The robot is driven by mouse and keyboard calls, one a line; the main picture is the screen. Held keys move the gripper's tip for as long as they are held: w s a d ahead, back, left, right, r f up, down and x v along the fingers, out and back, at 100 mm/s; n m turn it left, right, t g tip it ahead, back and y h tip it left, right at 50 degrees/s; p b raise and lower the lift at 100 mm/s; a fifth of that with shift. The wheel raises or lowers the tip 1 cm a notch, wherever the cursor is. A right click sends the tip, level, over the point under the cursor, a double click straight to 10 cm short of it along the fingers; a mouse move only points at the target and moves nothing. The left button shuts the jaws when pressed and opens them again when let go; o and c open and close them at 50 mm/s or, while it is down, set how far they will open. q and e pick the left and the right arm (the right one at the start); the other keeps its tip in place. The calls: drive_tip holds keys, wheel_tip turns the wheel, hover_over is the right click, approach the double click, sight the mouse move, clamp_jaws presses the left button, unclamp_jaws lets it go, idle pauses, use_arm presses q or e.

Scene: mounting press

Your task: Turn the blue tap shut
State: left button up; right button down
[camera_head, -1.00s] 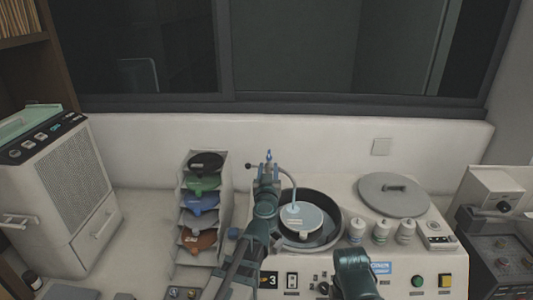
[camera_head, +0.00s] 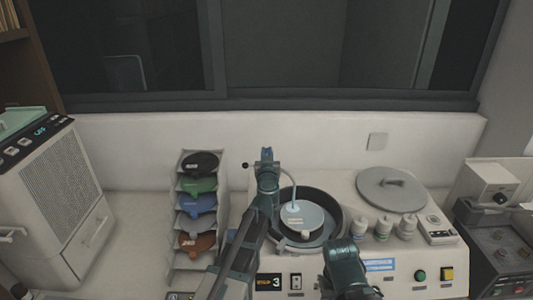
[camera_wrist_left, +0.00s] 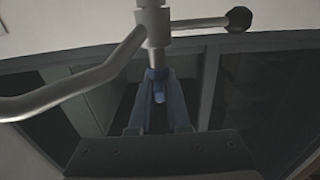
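The blue tap handle shows in the left wrist view (camera_wrist_left: 159,92) as a small blue piece on the end of a grey metal tap body. My left gripper (camera_wrist_left: 158,80) has a finger on each side of it, and the fingers look closed against it. In the head view my left gripper (camera_head: 266,155) is at the top of the tap and hides most of it. The tap's thin curved spout (camera_head: 293,188) runs down over the round basin of the press (camera_head: 334,212).
A rack of coloured scoops (camera_head: 198,215) stands left of my left arm. A round lid (camera_head: 393,190), several white bottles (camera_head: 383,228) and panel buttons are on the right. A side lever with a black knob (camera_wrist_left: 238,19) sticks out from the tap. A wall is behind.

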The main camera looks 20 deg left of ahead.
use_arm(q)
clamp_jaws()
drive_tip(key=shift+h, duration=0.3)
drive_tip(key=m+h, duration=0.2)
drive_tip(key=h, duration=0.1)
drive_tip(key=shift+a+t, duration=0.15)
drive_tip(key=shift+t, duration=0.15)
drive_tip(key=m+h, duration=0.4)
drive_tip(key=h, duration=0.1)
drive_tip(key=shift+w+h, duration=0.1)
drive_tip(key=shift+h, duration=0.3)
drive_tip(key=m+g+h, duration=0.1)
drive_tip(key=h, duration=0.1)
drive_tip(key=m+g+h, duration=0.1)
drive_tip(key=m+h, duration=0.1)
drive_tip(key=h, duration=0.1)
drive_tip(key=shift+w+m+g, duration=0.1)
drive_tip(key=shift+m+g, duration=0.2)
drive_tip(key=shift+g, duration=0.1)
drive_tip(key=m+g+h, duration=0.4)
drive_tip(key=h, duration=0.1)
drive_tip(key=shift+g, duration=0.3)
drive_tip(key=shift+m+g+h, duration=0.7)
drive_tip(key=shift+m+g, duration=0.35)
drive_tip(key=shift+g, duration=0.3)
drive_tip(key=shift+m+g+h, duration=0.7)
drive_tip(key=shift+m+g, duration=0.35)
drive_tip(key=shift+g, duration=0.3)
drive_tip(key=shift+s+g, duration=0.2)
drive_tip(key=shift+g, duration=0.1)
